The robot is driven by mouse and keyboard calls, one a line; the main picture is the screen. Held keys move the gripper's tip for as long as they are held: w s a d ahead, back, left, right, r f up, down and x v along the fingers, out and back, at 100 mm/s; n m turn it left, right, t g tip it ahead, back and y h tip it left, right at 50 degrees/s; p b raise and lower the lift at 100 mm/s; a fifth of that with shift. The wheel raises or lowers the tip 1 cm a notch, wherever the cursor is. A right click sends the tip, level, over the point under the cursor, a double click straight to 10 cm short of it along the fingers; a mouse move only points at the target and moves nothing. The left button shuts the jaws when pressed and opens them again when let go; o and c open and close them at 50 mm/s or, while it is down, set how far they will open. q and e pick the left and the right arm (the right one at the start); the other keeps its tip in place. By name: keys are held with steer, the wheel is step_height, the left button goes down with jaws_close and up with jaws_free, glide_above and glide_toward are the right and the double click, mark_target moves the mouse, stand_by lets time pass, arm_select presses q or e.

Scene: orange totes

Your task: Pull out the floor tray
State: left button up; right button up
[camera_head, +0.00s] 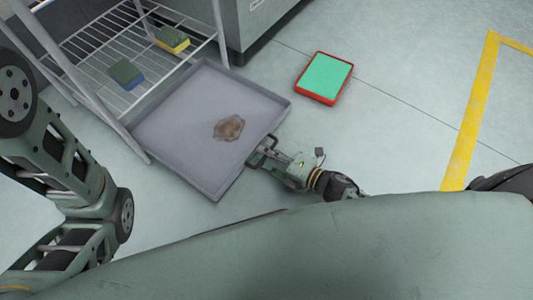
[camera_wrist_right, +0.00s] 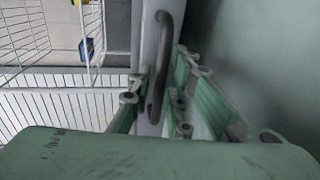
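The grey floor tray (camera_head: 185,115) lies on the floor, extending out from under the wire rack, with a brown patch (camera_head: 229,127) on its bottom. My right gripper (camera_head: 262,150) is at the middle of the tray's near right edge. In the right wrist view, the tray's dark curved handle (camera_wrist_right: 167,40) passes between the fingers of my right gripper (camera_wrist_right: 162,92). The fingers are apart, with a gap visible on the right of the handle. My left arm shows at the left, but its gripper is out of view.
A wire rack (camera_head: 105,45) stands at the upper left, with two sponges (camera_head: 126,73) (camera_head: 173,40) on its shelf. A red tray with a green inside (camera_head: 325,76) lies on the floor right of the grey tray. Open floor and a yellow line (camera_head: 470,125) lie farther right.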

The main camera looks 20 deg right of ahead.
mark_target(252, 146)
jaws_close()
steer(key=x, duration=0.2)
steer(key=r+x, duration=0.1)
steer(key=x, duration=0.2)
steer(key=shift+w+a, duration=0.25)
steer(key=shift+w, duration=0.1)
jaws_free()
steer(key=shift+s+d, duration=0.1)
